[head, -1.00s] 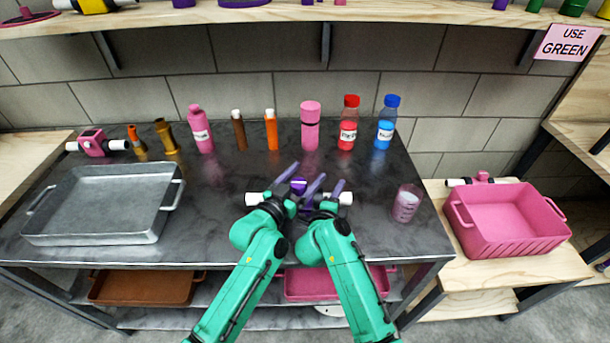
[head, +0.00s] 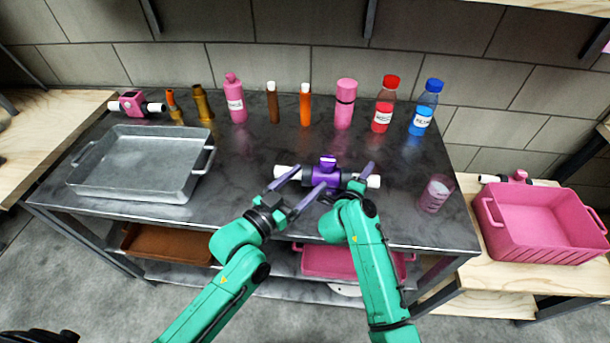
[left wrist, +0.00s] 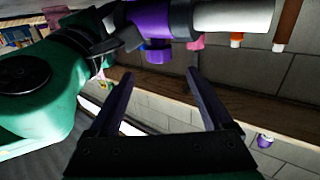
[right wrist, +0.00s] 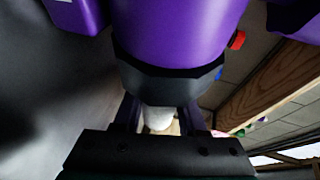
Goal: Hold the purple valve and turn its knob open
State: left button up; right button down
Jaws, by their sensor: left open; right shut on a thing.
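The purple valve (head: 318,179) has white pipe ends and a purple knob (head: 328,162) on top. It lies left to right above the front part of the grey table. My right gripper (head: 352,182) is shut on the valve's right part; in the right wrist view its fingers (right wrist: 160,115) flank a white pipe end below a black collar. My left gripper (head: 311,177) is open and empty, its fingers pointing at the valve's left part. In the left wrist view the valve (left wrist: 150,20) is beyond the open fingers (left wrist: 160,76). Whether the valve touches the table is unclear.
A grey metal tray (head: 130,190) stands on the left of the table (head: 245,165). Several bottles, including a red one (head: 383,115), line the back. A pink crate (head: 545,250) is on the right-hand wooden surface.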

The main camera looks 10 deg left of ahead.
jog(key=shift+c, duration=2)
grip_release()
jog(key=shift+s, duration=0.1)
